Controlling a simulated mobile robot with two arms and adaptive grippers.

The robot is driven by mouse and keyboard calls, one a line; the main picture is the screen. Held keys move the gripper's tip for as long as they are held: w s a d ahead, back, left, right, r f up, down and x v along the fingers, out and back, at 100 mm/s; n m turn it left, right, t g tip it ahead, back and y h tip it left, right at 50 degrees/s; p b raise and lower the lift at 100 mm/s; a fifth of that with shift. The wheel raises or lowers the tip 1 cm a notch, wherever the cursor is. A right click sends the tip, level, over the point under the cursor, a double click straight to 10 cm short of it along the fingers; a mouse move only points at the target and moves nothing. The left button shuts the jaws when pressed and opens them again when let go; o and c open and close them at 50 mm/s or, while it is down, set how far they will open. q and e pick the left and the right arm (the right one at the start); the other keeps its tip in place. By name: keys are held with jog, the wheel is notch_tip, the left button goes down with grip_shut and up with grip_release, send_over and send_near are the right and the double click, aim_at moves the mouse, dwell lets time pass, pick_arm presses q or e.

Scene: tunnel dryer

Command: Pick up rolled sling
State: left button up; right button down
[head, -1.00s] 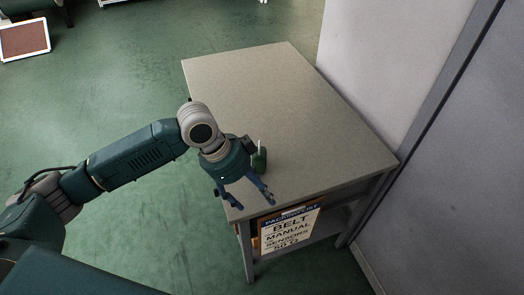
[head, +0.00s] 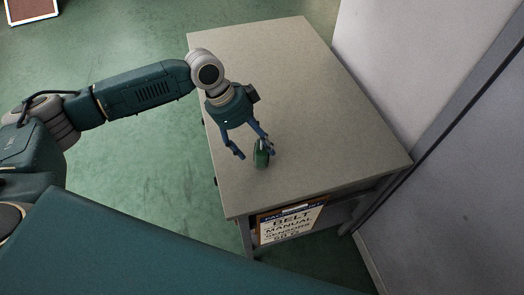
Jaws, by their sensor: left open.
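The rolled sling (head: 261,158) is a small dark green roll with a pale strip at its top. It sits on the grey table (head: 310,120) towards the front left part of the top. My left gripper (head: 252,152) is open above the table, its two blue fingers pointing down and towards the table's front. The right finger is at the sling and partly overlaps its upper part; I cannot tell whether they touch. The left finger is to the left of the sling, with a gap. My right gripper is not in view.
A sign with printed lines (head: 288,225) is on the shelf below the tabletop's front edge. A pale wall (head: 385,70) and a grey panel (head: 465,150) stand close on the right. Most of the tabletop is bare. Green floor (head: 130,160) is open on the left.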

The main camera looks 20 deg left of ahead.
aim_at(258, 145)
pick_arm(q)
jog(key=p+x, duration=0.1)
jog(key=x, duration=0.2)
jog(key=shift+w+d+f, duration=0.1)
jog(key=shift+d+f, duration=0.2)
jog(key=shift+f, duration=0.25)
jog(key=shift+c, duration=0.7)
jog(key=c, duration=1.3)
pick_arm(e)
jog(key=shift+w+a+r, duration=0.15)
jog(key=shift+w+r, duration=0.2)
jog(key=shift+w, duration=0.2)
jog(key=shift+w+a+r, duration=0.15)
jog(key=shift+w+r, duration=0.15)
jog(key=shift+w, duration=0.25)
pick_arm(q)
jog(key=shift+o, duration=0.2)
